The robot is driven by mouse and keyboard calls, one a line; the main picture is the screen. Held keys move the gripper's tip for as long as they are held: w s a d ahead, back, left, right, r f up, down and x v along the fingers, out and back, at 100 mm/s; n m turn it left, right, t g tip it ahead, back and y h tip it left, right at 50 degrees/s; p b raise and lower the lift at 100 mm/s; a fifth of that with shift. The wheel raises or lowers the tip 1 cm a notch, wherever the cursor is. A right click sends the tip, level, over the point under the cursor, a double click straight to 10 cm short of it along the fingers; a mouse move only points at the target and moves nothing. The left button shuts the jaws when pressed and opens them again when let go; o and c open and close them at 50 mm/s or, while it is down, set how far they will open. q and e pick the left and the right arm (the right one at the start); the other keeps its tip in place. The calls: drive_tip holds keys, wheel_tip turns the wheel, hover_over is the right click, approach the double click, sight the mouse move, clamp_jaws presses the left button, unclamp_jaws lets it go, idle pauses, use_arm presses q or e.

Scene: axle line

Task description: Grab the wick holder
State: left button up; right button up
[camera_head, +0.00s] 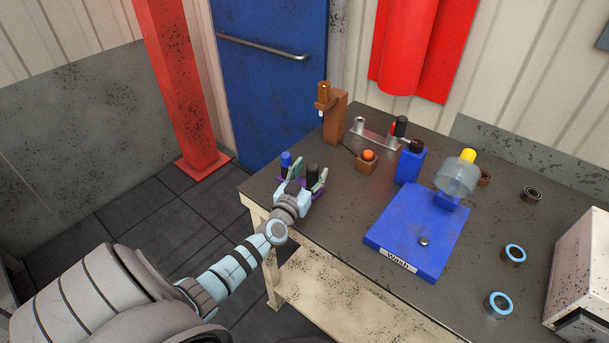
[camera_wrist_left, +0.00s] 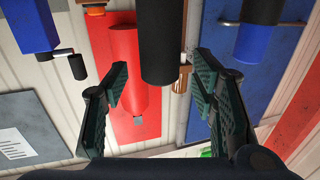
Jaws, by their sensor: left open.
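My left gripper (camera_head: 303,184) is open at the left end of the table, by a purple stand (camera_head: 317,193). A black upright cylinder (camera_head: 312,175) stands at the stand, between the two fingers in the head view. The left wrist view shows this black cylinder (camera_wrist_left: 161,40) in the gap between the open fingers (camera_wrist_left: 158,100), touching neither. A blue piece (camera_head: 286,159) stands just left of the gripper. No label shows which piece is the wick holder; the black cylinder may be it. The gripper hides part of the stand. My right gripper is not in view.
The blue wash tray (camera_head: 415,235) lies to the right. Rings (camera_head: 498,304) and a pale box (camera_head: 585,275) are further right.

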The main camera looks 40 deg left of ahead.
use_arm(q)
drive_tip(key=shift+f+x, duration=0.2)
drive_tip(key=shift+x, duration=0.95)
drive_tip(key=shift+s+r, duration=0.1)
clamp_jaws()
drive_tip(key=shift+r, duration=0.15)
